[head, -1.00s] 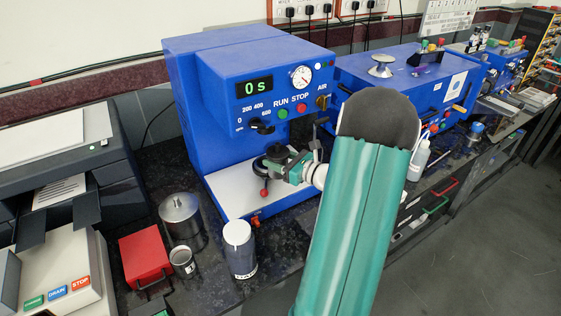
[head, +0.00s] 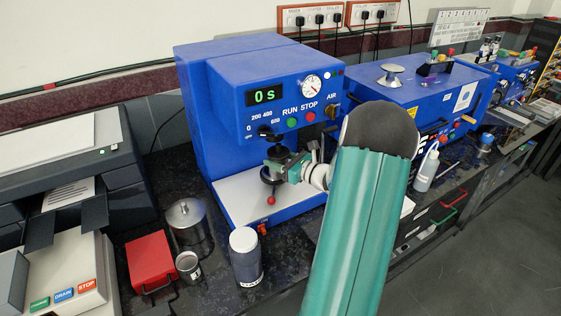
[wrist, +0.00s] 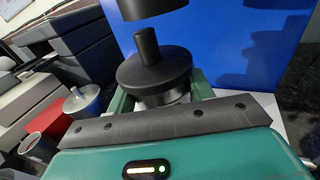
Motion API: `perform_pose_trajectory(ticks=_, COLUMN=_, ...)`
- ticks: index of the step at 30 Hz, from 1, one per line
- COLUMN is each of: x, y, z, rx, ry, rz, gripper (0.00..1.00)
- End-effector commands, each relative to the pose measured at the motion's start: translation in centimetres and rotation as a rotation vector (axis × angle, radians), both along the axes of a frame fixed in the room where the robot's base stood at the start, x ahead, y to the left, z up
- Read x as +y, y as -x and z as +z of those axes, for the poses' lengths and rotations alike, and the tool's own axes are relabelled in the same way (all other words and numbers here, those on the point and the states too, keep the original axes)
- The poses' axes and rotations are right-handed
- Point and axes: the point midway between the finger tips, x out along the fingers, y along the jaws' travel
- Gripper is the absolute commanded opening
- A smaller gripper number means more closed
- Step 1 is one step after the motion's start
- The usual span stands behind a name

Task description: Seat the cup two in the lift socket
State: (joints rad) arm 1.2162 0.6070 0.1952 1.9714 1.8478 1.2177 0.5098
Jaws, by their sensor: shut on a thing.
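My gripper (head: 284,168) is at the front of the blue mixer, above its pale base plate. In the wrist view, its green fingers (wrist: 121,103) are on both sides of a cup with a wide black top and an upright black stem, taken as cup two (wrist: 153,72). Only a thin strip of the cup's pale wall shows below the black top. A black cylindrical part of the mixer (wrist: 150,8) hangs above the stem, with a small gap. The lift socket is hidden under the cup and gripper.
The blue mixer (head: 225,130) reads 0 s. Left of it stand a lidded steel pot (head: 188,222), a small metal cup (head: 188,266), a white-capped jar (head: 245,256) and a red box (head: 150,262). A second blue machine (head: 390,95) is to the right.

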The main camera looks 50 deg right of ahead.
Motion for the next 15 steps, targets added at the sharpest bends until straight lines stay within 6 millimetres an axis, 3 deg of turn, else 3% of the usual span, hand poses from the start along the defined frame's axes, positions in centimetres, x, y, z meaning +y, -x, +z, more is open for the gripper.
perform_pose_trajectory(ticks=15, x=-0.7, y=-2.4, z=0.1, rx=-0.003, ry=0.002, rz=0.001, gripper=0.19)
